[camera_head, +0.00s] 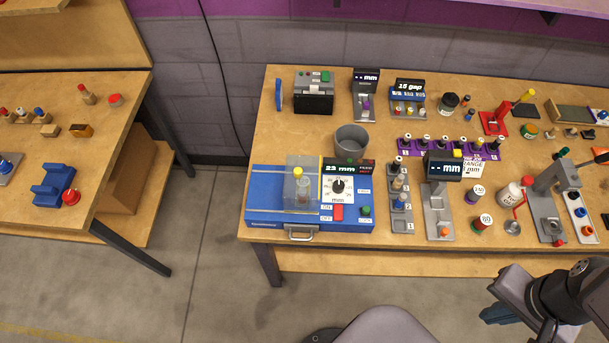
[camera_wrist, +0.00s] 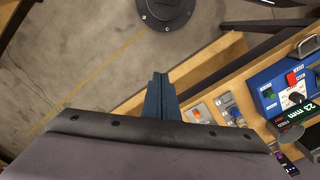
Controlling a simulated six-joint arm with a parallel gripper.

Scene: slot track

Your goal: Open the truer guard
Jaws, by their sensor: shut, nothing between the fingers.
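The truer is a blue machine (camera_head: 265,215) at the front left of the main bench, with a "23 mm" display, a white dial and red and green buttons. Its clear guard (camera_head: 296,172) stands upright around a yellow-topped part, left of the dial. A grey handle (camera_head: 300,233) is at the machine's front edge. In the wrist view the truer (camera_wrist: 268,88) is partly seen at the right, and its guard cannot be made out. My gripper (camera_head: 488,315) is shut and empty, off the bench's front edge at lower right, well away from the guard. Its fingers (camera_wrist: 159,80) show pressed together.
A grey cup (camera_head: 352,138) stands behind the truer. A grey numbered rack (camera_head: 402,212) and a gauge stand (camera_head: 438,215) are to its right. A press (camera_head: 548,205) stands at the right.

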